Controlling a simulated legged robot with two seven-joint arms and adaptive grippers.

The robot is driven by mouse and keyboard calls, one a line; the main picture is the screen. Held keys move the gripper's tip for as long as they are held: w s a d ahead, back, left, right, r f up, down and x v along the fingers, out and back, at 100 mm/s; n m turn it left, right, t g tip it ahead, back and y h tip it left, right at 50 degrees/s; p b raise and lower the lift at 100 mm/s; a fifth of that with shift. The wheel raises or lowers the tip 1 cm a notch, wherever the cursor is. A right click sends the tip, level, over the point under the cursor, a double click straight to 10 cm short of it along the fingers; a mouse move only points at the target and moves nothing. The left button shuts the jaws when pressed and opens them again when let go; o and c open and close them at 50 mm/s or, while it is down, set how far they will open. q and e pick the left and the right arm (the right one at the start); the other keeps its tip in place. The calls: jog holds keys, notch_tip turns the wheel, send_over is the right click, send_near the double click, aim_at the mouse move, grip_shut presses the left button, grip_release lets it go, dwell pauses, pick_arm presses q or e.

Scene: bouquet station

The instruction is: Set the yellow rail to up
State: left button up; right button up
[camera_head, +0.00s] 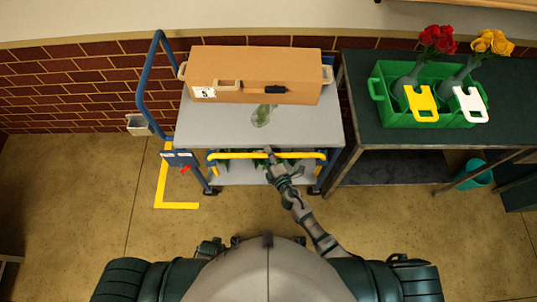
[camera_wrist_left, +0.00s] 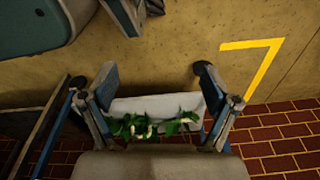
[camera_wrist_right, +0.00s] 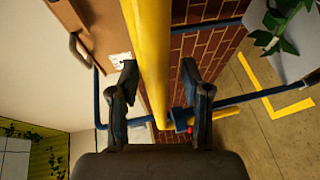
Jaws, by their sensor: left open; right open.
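The yellow rail (camera_head: 240,155) runs level across the front of the cart, near the front edge of its grey top (camera_head: 210,130). Its ends bend down toward the cart's blue legs. My right gripper (camera_head: 271,160) is at the middle of the rail. In the right wrist view the yellow rail (camera_wrist_right: 150,50) passes between the open fingers of my right gripper (camera_wrist_right: 158,80); contact cannot be told. My left gripper (camera_wrist_left: 157,85) is open, with a grey-white surface and green leaves showing beyond its fingers in the left wrist view.
A cardboard box (camera_head: 260,70) and a clear glass vase (camera_head: 261,116) stand on the cart. The dark table (camera_head: 400,145) at right bears a green crate (camera_head: 388,110) with red and yellow flowers. Yellow tape (camera_head: 175,205) marks the clear floor at left.

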grip_shut()
pick_arm(q)
jog(key=shift+r, duration=0.15)
pick_arm(e)
jog(key=shift+r, duration=0.1)
